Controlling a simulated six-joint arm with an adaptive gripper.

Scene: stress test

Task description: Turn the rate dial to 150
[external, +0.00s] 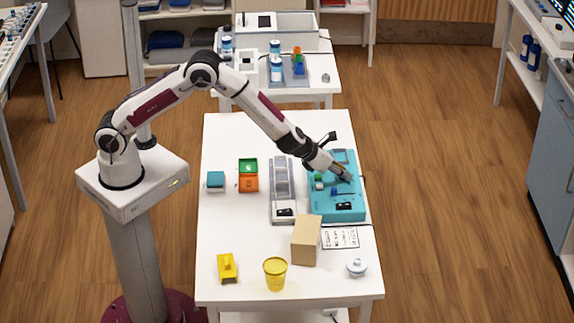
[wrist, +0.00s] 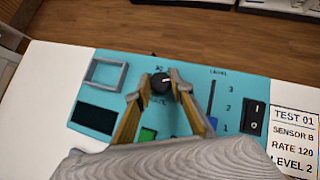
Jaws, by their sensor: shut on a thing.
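The teal panel (external: 325,207) lies at the right side of the white table; it fills the middle of the wrist view (wrist: 200,77). The black rate dial (wrist: 160,83) has a pale pointer mark, and the lettering around it is partly covered and too small to read. My gripper (wrist: 158,87) is shut on the dial, one fingertip on each side. In the external view my gripper (external: 347,178) is over the panel and hides the dial.
The panel also has a level slider (wrist: 211,98), a black rocker switch (wrist: 254,116), a green button (wrist: 148,134) and a dark display (wrist: 95,117). A card (wrist: 294,140) reads "RATE 120, LEVEL 2". A tan block (external: 306,240) stands near the panel's front.

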